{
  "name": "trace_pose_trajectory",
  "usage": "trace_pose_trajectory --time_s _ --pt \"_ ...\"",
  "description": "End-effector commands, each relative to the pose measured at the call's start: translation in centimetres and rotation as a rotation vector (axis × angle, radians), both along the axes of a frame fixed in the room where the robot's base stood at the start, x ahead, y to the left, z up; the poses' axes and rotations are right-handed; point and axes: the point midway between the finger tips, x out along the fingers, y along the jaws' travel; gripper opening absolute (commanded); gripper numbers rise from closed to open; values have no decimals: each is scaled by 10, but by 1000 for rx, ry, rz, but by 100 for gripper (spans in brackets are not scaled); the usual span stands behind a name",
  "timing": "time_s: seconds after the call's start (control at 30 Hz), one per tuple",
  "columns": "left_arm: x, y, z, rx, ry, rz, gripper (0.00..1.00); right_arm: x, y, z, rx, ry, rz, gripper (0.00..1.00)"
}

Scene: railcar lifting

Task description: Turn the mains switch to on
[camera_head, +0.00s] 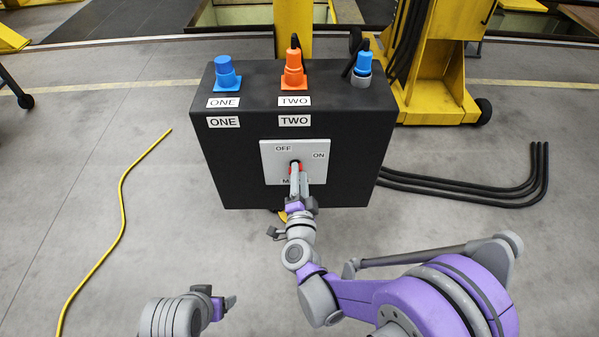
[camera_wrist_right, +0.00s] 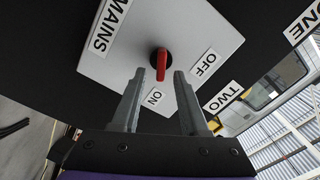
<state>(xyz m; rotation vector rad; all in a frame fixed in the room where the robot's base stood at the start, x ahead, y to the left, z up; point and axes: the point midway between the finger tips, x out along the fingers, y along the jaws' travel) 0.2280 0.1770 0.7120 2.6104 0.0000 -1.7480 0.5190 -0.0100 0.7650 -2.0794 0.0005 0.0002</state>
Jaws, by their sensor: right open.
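The mains switch is a red handle (camera_wrist_right: 161,65) on a pale square panel (camera_head: 270,165) on the front of a black box (camera_head: 225,165). The panel carries the labels OFF, ON and MAINS. In the right wrist view the handle runs down the picture towards the ON label; I cannot tell its exact setting. My right gripper (camera_wrist_right: 160,76) is open, with its fingertips on either side of the handle and gaps showing. In the head view the right gripper (camera_head: 299,175) covers part of the handle. My left gripper (camera_head: 229,302) is low in the head view, away from the box.
A blue plug (camera_head: 225,72), an orange plug (camera_head: 293,68) and another blue plug (camera_head: 363,65) stand on the box top. A yellow cable (camera_head: 122,205) lies left, black cables (camera_head: 470,190) lie right. A yellow wheeled machine (camera_head: 440,75) stands behind right.

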Motion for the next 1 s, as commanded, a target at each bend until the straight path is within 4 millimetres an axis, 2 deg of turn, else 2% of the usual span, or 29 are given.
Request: trace_pose_trajectory --time_s 0.3,0.5,0.67,1.0 --pt "0 0 2 0 -1 0 73 -64 1 0 2 0 2 44" --pt "0 0 2 0 -1 0 73 -89 1 0 2 0 1 44" --pt "0 0 2 0 -1 0 73 -95 0 0 1 0 1 44" --pt "0 0 2 0 -1 0 73 -95 0 0 1 0 0 44"
